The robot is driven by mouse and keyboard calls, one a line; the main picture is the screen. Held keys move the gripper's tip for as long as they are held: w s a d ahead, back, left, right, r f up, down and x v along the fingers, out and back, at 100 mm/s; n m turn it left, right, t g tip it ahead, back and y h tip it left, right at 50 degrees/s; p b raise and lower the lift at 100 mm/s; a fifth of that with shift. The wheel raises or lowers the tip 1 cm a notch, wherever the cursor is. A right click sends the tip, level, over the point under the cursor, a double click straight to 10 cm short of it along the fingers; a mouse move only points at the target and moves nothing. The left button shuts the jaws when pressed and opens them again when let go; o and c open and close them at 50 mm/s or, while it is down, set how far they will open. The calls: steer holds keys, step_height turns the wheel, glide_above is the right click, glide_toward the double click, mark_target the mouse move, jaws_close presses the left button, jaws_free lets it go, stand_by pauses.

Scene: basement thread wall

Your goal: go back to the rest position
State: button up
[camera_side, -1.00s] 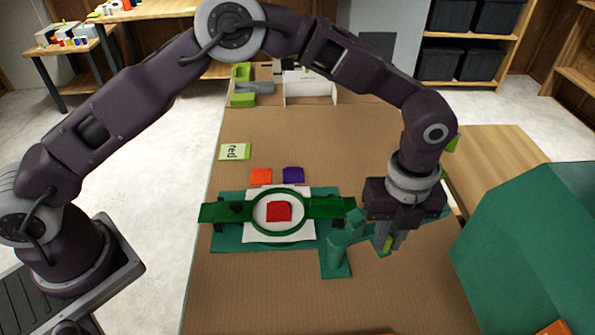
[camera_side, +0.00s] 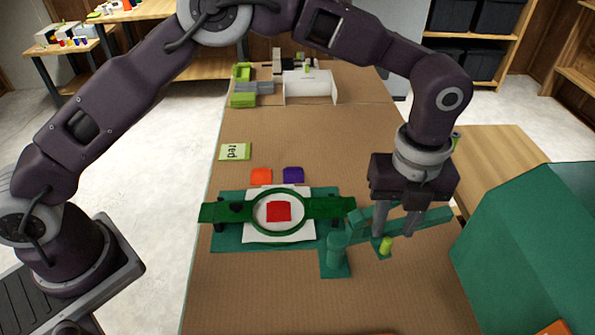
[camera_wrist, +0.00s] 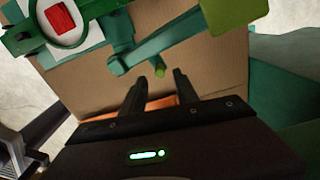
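My gripper (camera_side: 394,232) is in the air over the right part of the table, above a short light-green peg (camera_side: 386,245). Its two fingers point down, stand apart and have nothing between them. In the wrist view the fingers of my gripper (camera_wrist: 166,88) are also spread, and the peg (camera_wrist: 159,71) shows beyond the tips, apart from them. A dark green hoop frame (camera_side: 328,207) lies over a white cloth (camera_side: 262,236) with a red patch (camera_side: 279,212), left of my gripper.
A green post (camera_side: 336,250) and a green bar (camera_side: 425,220) stand close to my gripper. A big green box (camera_side: 530,240) is at the right. The front table is clear.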

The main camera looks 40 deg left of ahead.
steer(key=shift+a+r, duration=0.1)
steer(key=shift+r, duration=0.7)
steer(key=a+r+n, duration=0.1)
steer(key=r, duration=0.1)
steer(key=a+r+n, duration=0.1)
steer(key=a+r, duration=0.1)
steer(key=a+r+n+t, duration=0.1)
steer(key=r, duration=0.1)
steer(key=shift+s+a, duration=0.3)
steer(key=shift+a, duration=0.1)
steer(key=s+a+r+n+t, duration=0.2)
steer(key=s+a+r+n, duration=0.4)
steer(key=a+n, duration=0.25)
steer(key=s+a+r+n+t, duration=0.1)
steer(key=s+a+r+n, duration=0.5)
steer(key=a, duration=0.4)
steer(key=s+a+f+n, duration=0.2)
steer(key=s+n, duration=0.3)
steer(key=s+a+f+n+t, duration=0.1)
steer(key=s+a+f+n, duration=0.1)
steer(key=s+n, duration=0.3)
steer(key=shift+s+a+t, duration=0.3)
steer(key=shift+s+a, duration=0.1)
steer(key=shift+n, duration=0.25)
